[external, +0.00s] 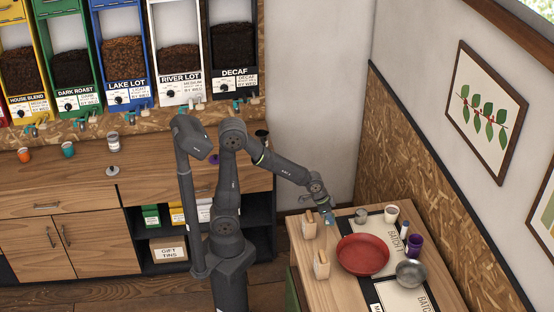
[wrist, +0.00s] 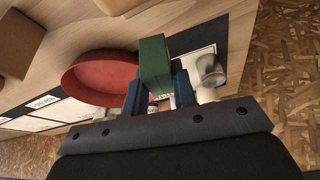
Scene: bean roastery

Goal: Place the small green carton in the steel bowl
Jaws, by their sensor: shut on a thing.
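The small green carton (wrist: 154,62) stands between the two fingers of my gripper (wrist: 157,88) in the wrist view, and the jaws are shut on it. In the external view my gripper (external: 327,214) is above the far left end of the wooden table, and the carton is too small to make out clearly there. The steel bowl (external: 411,273) sits on the right side of the table, to the right of and nearer than the red dish, away from my gripper.
A wide red dish (external: 362,254) lies between my gripper and the steel bowl; it also shows in the wrist view (wrist: 100,75).

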